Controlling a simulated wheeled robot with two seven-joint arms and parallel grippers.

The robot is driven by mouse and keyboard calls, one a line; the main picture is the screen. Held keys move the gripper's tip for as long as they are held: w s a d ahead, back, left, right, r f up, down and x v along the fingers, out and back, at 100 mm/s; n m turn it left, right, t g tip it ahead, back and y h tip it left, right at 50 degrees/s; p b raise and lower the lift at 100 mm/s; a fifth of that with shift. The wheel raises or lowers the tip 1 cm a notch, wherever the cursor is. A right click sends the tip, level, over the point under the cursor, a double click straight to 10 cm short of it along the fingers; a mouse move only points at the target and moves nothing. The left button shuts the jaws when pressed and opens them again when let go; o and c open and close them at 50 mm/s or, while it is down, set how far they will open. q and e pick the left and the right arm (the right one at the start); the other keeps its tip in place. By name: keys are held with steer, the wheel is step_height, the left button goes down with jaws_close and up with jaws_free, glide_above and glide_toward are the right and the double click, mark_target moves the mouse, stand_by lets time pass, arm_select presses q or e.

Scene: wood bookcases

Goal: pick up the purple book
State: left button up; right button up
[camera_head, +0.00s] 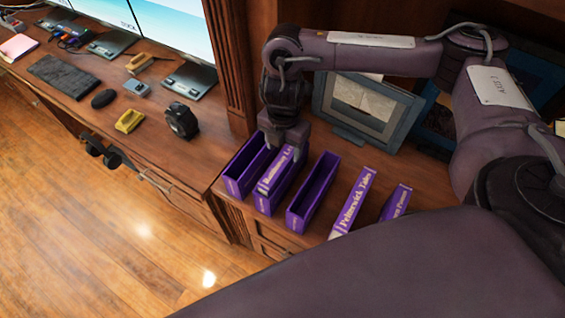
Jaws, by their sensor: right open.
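A purple book with pale lettering on its spine (271,193) stands on the wooden counter, between two empty purple open-topped holders. My right gripper (286,148) is at the far upper end of this book, pointing down, with its fingers open and apart at the book's top. I cannot tell whether the fingers touch it. Two more purple books stand to the right: one with large white lettering (352,204) and a smaller one (396,203) partly hidden by my arm. My left gripper is not in view.
The empty holders (236,185) and (303,213) stand close on both sides of the book. A framed picture (340,125) stands behind. A wooden pillar (232,60) rises at the left, beyond it a desk with monitors, a keyboard (62,76) and a black tape dispenser (181,121).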

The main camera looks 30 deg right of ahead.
mark_target(282, 159)
steer(key=shift+s+a+f, duration=0.1)
steer(key=shift+f, duration=0.35)
steer(key=shift+w+f, duration=0.2)
steer(key=shift+f, duration=1.05)
step_height(282, 159, down, 2)
steer(key=shift+w+f+b, duration=0.1)
steer(key=shift+w+b, duration=0.05)
steer(key=shift+b, duration=0.4)
steer(key=shift+c, duration=0.5)
steer(key=c, duration=1.2)
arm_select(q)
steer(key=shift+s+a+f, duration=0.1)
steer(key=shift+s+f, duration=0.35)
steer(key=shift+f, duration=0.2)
arm_select(e)
jaws_close()
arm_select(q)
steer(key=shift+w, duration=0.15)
